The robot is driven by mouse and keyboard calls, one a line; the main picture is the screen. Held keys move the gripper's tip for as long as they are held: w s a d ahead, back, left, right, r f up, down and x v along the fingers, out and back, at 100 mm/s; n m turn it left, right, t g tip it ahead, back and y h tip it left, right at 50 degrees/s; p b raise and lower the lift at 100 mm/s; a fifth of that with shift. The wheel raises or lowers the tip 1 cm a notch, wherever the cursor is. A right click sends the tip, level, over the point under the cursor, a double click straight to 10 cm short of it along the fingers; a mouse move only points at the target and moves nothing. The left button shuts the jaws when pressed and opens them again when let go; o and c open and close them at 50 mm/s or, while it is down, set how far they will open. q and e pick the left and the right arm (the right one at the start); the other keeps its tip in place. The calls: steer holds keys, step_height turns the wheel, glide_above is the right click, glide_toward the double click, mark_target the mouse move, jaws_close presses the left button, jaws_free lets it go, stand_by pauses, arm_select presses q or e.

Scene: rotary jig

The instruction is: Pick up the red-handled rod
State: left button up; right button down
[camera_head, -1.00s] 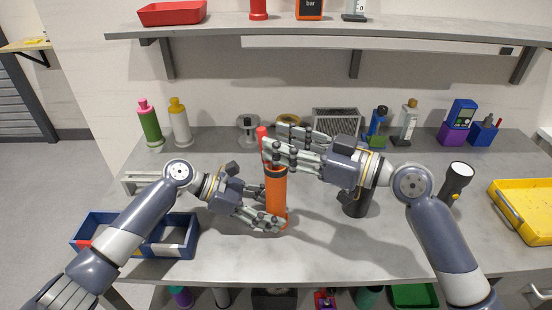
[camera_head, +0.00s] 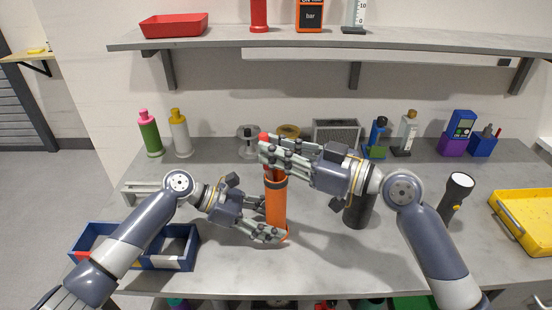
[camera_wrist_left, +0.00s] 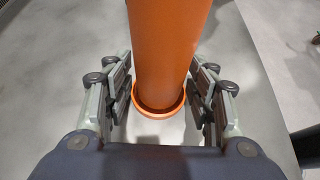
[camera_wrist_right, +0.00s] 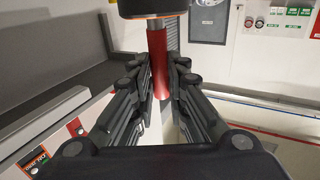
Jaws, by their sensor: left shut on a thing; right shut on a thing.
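An orange upright cylinder (camera_head: 276,208) with a dark collar stands on the table; its flared lower rim shows in the left wrist view (camera_wrist_left: 158,105). My left gripper (camera_head: 275,218) is shut around its lower part, with fingers on both sides. My right gripper (camera_head: 266,153) is shut on the red handle of the rod (camera_wrist_right: 159,70), above the cylinder. The handle's red top (camera_head: 263,137) peeks over the fingers in the head view. In the right wrist view a short grey shaft joins the handle to the dark collar (camera_wrist_right: 152,8). The shaft's lower part is hidden.
A blue divided bin (camera_head: 152,262) stands at the left and a yellow tray (camera_head: 520,222) at the right. A black cylinder (camera_head: 357,212) and a flashlight (camera_head: 455,197) stand right of the jig. Bottles line the back; a shelf (camera_head: 350,42) hangs above.

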step_height(320, 180, up, 28)
stand_by(0.3)
arm_select(q)
steer(key=o, duration=0.9)
arm_select(e)
steer(key=shift+f, duration=0.1)
